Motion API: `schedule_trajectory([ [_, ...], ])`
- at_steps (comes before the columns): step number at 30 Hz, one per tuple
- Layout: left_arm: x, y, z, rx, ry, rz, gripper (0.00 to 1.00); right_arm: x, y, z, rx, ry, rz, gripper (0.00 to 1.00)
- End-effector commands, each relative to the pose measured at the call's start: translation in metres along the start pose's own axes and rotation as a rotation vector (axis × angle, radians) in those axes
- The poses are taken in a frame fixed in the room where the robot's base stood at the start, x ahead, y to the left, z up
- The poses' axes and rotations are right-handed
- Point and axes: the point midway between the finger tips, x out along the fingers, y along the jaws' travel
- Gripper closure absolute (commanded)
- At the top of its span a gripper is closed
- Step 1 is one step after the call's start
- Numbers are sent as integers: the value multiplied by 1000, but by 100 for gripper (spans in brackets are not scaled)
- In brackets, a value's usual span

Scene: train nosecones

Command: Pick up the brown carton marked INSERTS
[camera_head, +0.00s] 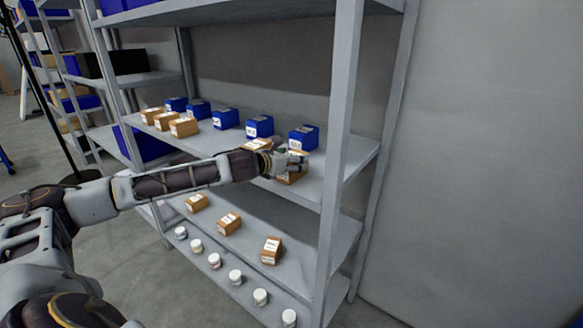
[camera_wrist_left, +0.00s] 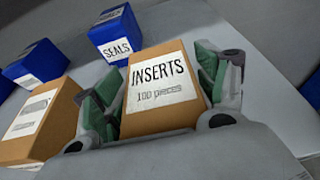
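The brown carton marked INSERTS (camera_wrist_left: 160,92) is in the middle of the left wrist view, with its white label reading "100 pieces" towards me. In the head view the carton (camera_head: 290,179) is at the right end of the middle shelf, partly hidden by my left gripper (camera_head: 291,162). In the left wrist view the left gripper's (camera_wrist_left: 157,98) green-padded fingers stand on both sides of the carton, very close to it. I cannot tell whether they press on it. My right gripper is not in view.
Another brown carton (camera_wrist_left: 40,120) is close on the left. A blue SEALS box (camera_wrist_left: 115,38) stands behind. The shelf's front upright (camera_head: 338,150) is just right of the gripper.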

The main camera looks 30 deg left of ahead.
Motion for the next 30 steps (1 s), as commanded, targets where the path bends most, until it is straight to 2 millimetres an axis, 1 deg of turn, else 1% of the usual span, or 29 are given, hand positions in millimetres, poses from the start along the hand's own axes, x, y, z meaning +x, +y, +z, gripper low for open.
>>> schedule_trajectory([
  [1, 0, 0, 0, 0, 0, 0, 43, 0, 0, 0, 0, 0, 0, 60],
  [3, 0, 0, 0, 0, 0, 0, 52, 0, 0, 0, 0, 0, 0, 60],
  [6, 0, 0, 0, 0, 0, 0, 63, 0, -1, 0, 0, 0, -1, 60],
  [16, 0, 0, 2, 0, -2, 0, 64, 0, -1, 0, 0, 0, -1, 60],
  [20, -2, 0, 6, 1, -3, 1, 65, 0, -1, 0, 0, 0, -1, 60],
  [26, -6, 0, 20, 1, -5, 0, 65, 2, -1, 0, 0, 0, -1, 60],
  [30, -11, 0, 36, 0, -6, 1, 65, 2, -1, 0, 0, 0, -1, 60],
])
